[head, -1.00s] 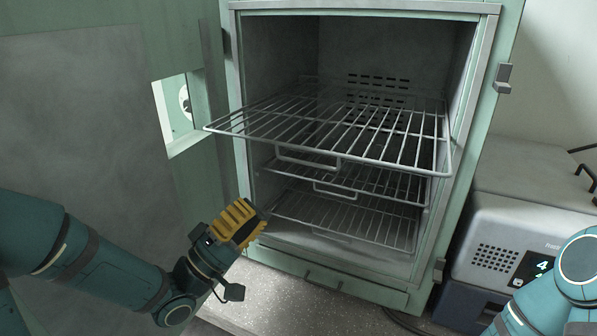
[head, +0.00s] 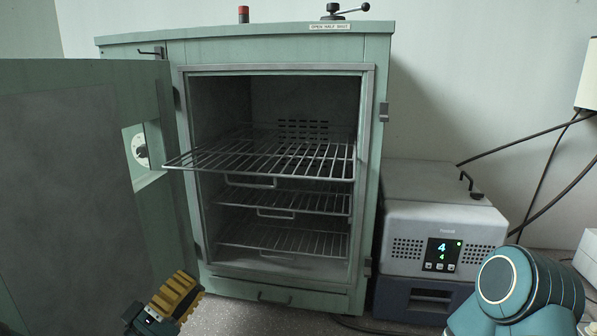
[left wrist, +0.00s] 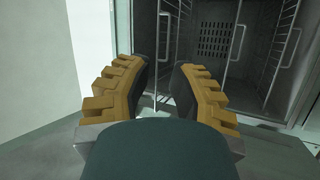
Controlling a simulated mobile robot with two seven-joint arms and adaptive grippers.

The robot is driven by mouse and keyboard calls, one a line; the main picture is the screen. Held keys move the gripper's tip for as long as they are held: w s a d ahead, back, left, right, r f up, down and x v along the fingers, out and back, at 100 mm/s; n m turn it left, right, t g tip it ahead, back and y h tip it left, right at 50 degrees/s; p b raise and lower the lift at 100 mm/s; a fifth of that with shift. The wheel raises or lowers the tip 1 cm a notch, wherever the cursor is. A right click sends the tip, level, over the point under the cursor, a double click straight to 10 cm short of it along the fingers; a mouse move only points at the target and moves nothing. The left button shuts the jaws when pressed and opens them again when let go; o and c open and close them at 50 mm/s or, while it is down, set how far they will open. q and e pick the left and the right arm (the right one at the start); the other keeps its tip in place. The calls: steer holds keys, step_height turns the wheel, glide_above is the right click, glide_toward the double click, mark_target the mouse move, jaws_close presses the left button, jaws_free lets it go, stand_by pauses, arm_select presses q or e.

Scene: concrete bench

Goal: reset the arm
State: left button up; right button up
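My left gripper (head: 180,297) shows at the bottom of the head view, in front of the oven and beside its open door. In the left wrist view its two yellow-ridged fingers (left wrist: 160,88) stand apart with nothing between them, so it is open and empty. My right arm (head: 520,290) shows only as a teal link at the lower right; its gripper is out of the picture.
A green oven (head: 380,150) stands with its door (head: 75,190) swung open to the left. The top wire rack (head: 265,158) is pulled partly out; lower racks sit inside. A grey device (head: 440,222) with a lit display stands to the right.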

arm_select(q)
steer(key=w+d+f+g+y, duration=0.2)
steer(key=w+f+g+y, duration=0.1)
steer(key=f, duration=0.7)
steer(key=w+d+f+g+y, duration=0.2)
steer(key=f+g+y, duration=0.1)
steer(key=f, duration=0.7)
steer(key=s+d+f+m+g+y, duration=0.1)
steer(key=s+d+f+m+g, duration=0.1)
steer(key=s+f+g, duration=0.3)
steer(key=s+d+f+m+g+y, duration=0.1)
steer(key=s+d+f+m+g, duration=0.2)
steer(key=s+f+g, duration=0.3)
steer(key=s+f+m, duration=0.1)
steer(key=s+f, duration=0.3)
steer(key=f, duration=0.4)
steer(key=shift+s+f+y, duration=0.4)
